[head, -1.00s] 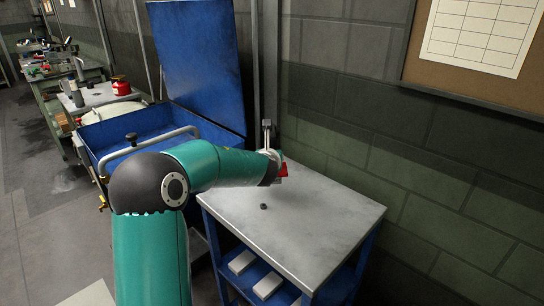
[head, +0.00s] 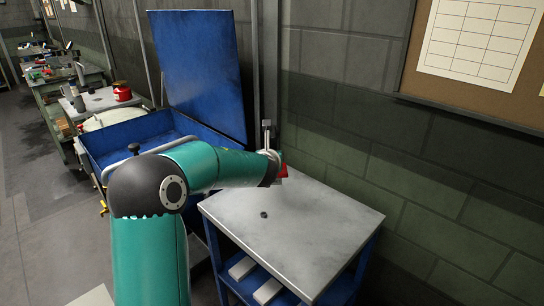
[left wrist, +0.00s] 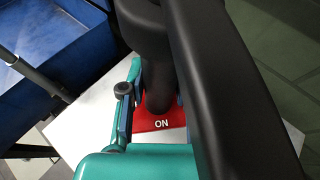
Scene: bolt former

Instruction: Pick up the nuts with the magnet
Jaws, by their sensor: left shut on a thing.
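A red magnet (left wrist: 160,122) marked "ON" shows in the left wrist view, between the fingers of my left gripper (left wrist: 159,100). Its dark handle rises between the fingers, and the gripper is shut on it. In the head view only a small red part of the magnet (head: 283,172) shows past the end of my left arm, above the back left of the grey tabletop. The left gripper is mostly hidden there behind its own wrist. One small dark nut (head: 264,215) lies on the tabletop, apart from the magnet and in front of it. My right gripper is not in view.
The grey-topped table (head: 325,225) has a blue frame and pale blocks (head: 242,267) on its lower shelf. An open blue bin (head: 125,137) with a raised lid (head: 200,65) stands behind my arm. A block wall bounds the right. Most of the tabletop is clear.

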